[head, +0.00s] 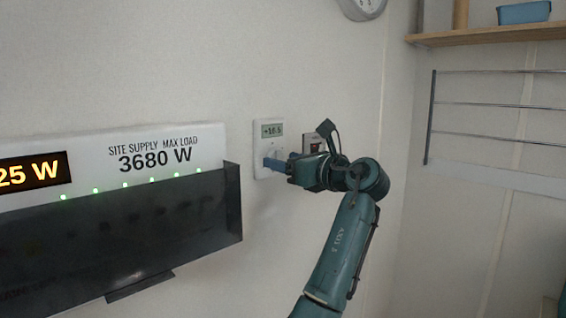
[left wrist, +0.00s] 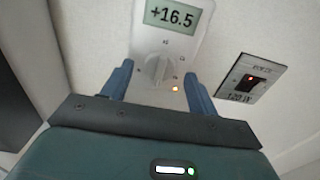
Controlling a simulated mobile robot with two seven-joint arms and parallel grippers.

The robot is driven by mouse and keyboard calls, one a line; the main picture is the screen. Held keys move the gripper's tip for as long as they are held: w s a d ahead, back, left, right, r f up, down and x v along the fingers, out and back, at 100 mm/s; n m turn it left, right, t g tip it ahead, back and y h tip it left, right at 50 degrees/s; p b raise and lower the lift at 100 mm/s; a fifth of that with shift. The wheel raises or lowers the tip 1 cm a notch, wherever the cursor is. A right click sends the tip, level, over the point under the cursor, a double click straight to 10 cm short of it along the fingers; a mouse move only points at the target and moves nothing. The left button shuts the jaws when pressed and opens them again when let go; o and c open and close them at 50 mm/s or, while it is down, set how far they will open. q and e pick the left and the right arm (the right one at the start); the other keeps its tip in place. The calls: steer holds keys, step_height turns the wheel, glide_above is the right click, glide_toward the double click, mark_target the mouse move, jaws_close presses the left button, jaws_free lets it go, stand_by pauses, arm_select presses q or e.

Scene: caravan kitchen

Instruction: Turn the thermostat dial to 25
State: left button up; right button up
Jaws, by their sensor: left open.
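The thermostat (head: 260,140) is a white box on the wall, and its display reads +16.5 in the left wrist view (left wrist: 172,14). Its pale round dial (left wrist: 157,70) sits below the display, with a small orange light at its lower right. My left gripper (head: 281,160) is at the lower part of the thermostat. In the left wrist view its two blue fingers (left wrist: 158,84) are open, one on each side of the dial, with gaps visible. In the head view the fingers hide the dial. My right gripper is in neither view.
A switch plate (left wrist: 250,80) with a red light is right of the thermostat. A white panel reading 3680 W (head: 205,148) with a dark cover (head: 150,225) juts out at left. A shelf (head: 490,35) and a rail rack (head: 500,104) are at right.

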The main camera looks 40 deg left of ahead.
arm_select(q)
steer(key=s+d+b, duration=0.1)
steer(key=d+b, duration=0.1)
steer(key=d, duration=1)
steer(key=shift+a+f, duration=0.1)
